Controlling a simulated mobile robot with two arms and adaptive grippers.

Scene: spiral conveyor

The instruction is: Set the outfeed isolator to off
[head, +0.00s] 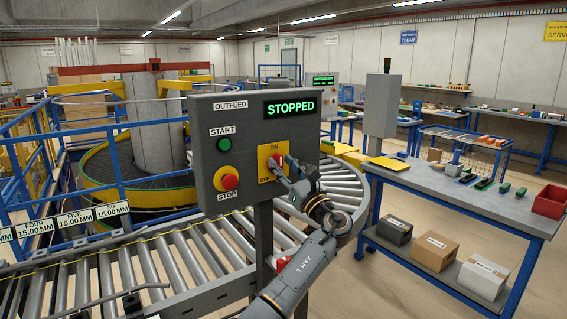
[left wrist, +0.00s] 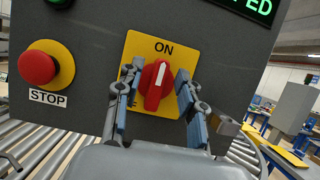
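The outfeed isolator is a red rotary knob (head: 278,160) on a yellow ON/OFF plate (head: 264,155), set in the grey OUTFEED control box (head: 240,183). In the left wrist view the knob (left wrist: 157,84) stands upright, its white mark pointing up toward ON. The lower part of the plate, with OFF, is partly hidden by my gripper there. My left gripper (head: 284,176) is at the plate, its fingers on either side of the knob with small gaps in the left wrist view (left wrist: 157,95). My right gripper is in neither view.
The box has a green START button (head: 224,144), a red STOP button (head: 229,181) and a display (head: 291,104) reading STOPPED. A roller conveyor (head: 150,255) runs below and behind it. A blue workbench (head: 440,183) with boxes stands at the right.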

